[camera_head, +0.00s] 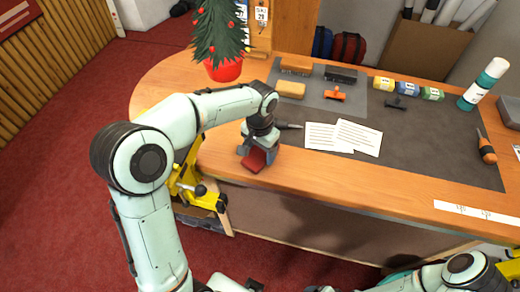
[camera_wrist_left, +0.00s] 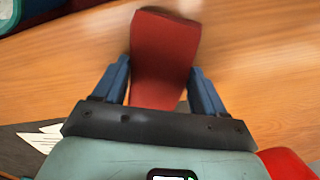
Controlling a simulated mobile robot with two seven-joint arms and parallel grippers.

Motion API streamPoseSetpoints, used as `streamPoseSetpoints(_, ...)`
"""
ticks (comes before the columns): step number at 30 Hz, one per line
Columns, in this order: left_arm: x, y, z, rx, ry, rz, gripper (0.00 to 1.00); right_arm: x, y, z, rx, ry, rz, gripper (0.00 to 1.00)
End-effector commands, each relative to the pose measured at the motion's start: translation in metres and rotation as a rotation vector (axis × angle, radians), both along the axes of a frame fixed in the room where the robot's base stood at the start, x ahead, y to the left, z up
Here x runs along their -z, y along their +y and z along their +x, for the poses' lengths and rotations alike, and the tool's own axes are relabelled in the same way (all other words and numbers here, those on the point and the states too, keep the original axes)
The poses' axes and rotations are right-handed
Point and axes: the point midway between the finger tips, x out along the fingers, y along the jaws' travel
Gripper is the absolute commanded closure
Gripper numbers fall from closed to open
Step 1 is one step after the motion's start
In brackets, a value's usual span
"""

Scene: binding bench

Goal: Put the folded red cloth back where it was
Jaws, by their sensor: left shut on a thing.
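The folded red cloth (camera_head: 254,161) is held in my left gripper (camera_head: 260,150), just above the front edge of the wooden bench. In the left wrist view, the cloth (camera_wrist_left: 163,50) sits between the two blue fingers of the gripper (camera_wrist_left: 160,82), which press on its sides. It stands out past the fingertips. Whether its lower end touches the bench top cannot be told. Only part of my right arm shows at the bottom right of the head view, and its gripper is not seen.
A dark mat (camera_head: 410,130) on the bench (camera_head: 165,85) bears two white sheets (camera_head: 343,137), small blocks, rolls and tools. A small tree in a red pot (camera_head: 224,70) stands at the back left.

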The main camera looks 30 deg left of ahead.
Motion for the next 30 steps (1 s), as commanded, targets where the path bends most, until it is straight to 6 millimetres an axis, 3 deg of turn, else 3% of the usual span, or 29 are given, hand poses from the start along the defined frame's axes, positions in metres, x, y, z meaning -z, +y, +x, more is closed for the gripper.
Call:
streamPoseSetpoints(9,0.004,0.000,0.000,0.000,0.000,0.000,0.57,0.003,0.000,-0.002,0.000,0.002,0.000,0.15)
streamPoseSetpoints(10,0.003,0.000,0.000,0.000,-0.001,0.000,0.19,0.002,0.000,-0.001,0.000,0.001,0.000,0.15)
streamPoseSetpoints(12,0.002,0.000,0.000,0.000,-0.001,0.000,0.03,0.002,0.000,-0.001,0.000,0.001,0.000,0.15)
streamPoseSetpoints(23,-0.004,0.000,0.001,0.000,-0.002,0.001,0.03,-0.002,0.000,0.002,0.000,-0.002,0.000,0.15)
streamPoseSetpoints(30,-0.047,0.000,0.002,0.001,-0.007,0.001,0.03,-0.009,0.000,0.007,0.000,-0.008,0.001,0.15)
